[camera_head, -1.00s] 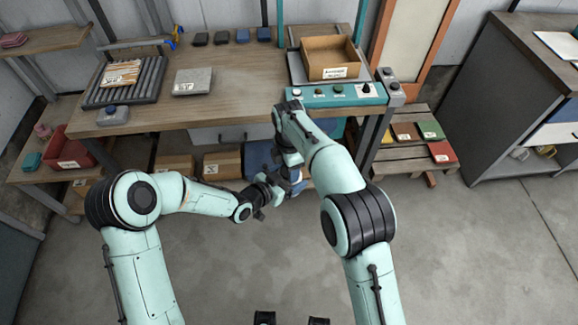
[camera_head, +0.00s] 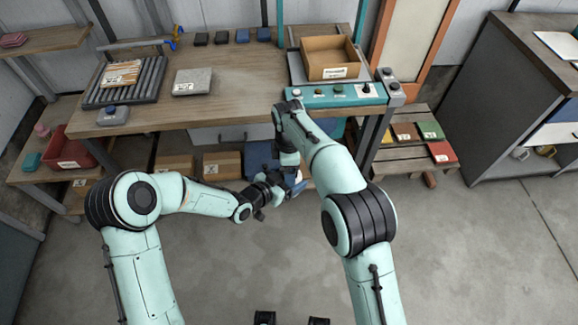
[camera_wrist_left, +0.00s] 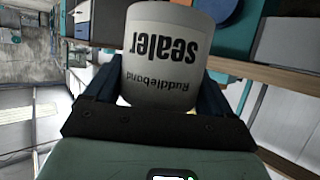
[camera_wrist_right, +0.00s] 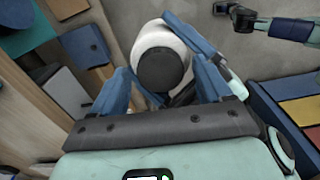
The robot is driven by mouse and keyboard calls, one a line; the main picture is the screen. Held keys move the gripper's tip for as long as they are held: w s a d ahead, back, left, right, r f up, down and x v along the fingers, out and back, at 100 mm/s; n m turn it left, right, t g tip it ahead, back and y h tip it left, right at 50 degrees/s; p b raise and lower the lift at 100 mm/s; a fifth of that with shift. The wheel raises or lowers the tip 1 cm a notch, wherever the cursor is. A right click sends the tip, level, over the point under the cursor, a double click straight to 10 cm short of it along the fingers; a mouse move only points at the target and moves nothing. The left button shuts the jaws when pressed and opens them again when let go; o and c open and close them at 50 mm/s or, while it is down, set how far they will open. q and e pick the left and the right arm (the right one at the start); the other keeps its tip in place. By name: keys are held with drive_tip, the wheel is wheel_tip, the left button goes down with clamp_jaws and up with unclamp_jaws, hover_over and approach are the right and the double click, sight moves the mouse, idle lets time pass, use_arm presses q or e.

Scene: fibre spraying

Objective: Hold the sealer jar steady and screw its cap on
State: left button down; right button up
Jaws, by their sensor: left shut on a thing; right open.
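The sealer jar (camera_wrist_left: 160,50) is a pale grey-white cylinder with an upside-down "Ruddlebond sealer" label in the left wrist view. My left gripper (camera_wrist_left: 157,92) is shut on its sides. In the right wrist view the white jar (camera_wrist_right: 150,34) is seen from above, with a dark round cap (camera_wrist_right: 162,68) at its top; how tightly it sits cannot be told. My right gripper (camera_wrist_right: 162,88) is open, its blue fingers on either side of the cap, apart from it. In the head view my left gripper (camera_head: 276,189) and right gripper (camera_head: 296,180) meet before the bench; the jar is mostly hidden there.
The workbench (camera_head: 245,85) stands behind my grippers, with a teal control panel (camera_head: 335,95) and a cardboard box (camera_head: 330,57) at its right. Cardboard boxes (camera_head: 222,164) lie underneath. A pallet (camera_head: 405,152) with coloured blocks stands at right. The floor in front is clear.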

wheel_tip(320, 180, up, 4)
drive_tip(key=shift+r, duration=0.2)
drive_tip(key=shift+c, duration=0.4)
drive_tip(key=shift+f, duration=0.1)
drive_tip(key=shift+s+a+f+n, duration=0.15)
drive_tip(key=shift+s+a+n, duration=0.15)
drive_tip(key=shift+n, duration=0.5)
drive_tip(key=n, duration=0.2)
drive_tip(key=shift+s+a+n+g, duration=0.2)
drive_tip(key=shift+n+g, duration=0.1)
drive_tip(key=shift+n, duration=0.1)
drive_tip(key=n, duration=0.1)
drive_tip(key=r+n, duration=0.1)
drive_tip(key=shift+w+d+r+n, duration=0.1)
drive_tip(key=shift+w+r+n, duration=0.05)
drive_tip(key=shift+r+n, duration=0.15)
drive_tip(key=shift+w+d+r+n, duration=0.2)
drive_tip(key=shift+r+n, duration=0.4)
drive_tip(key=shift+n, duration=0.05)
drive_tip(key=shift+w+d+r+n, duration=0.15)
drive_tip(key=shift+d+r+n, duration=0.05)
drive_tip(key=shift+r+n, duration=0.4)
drive_tip(key=shift+f, duration=0.15)
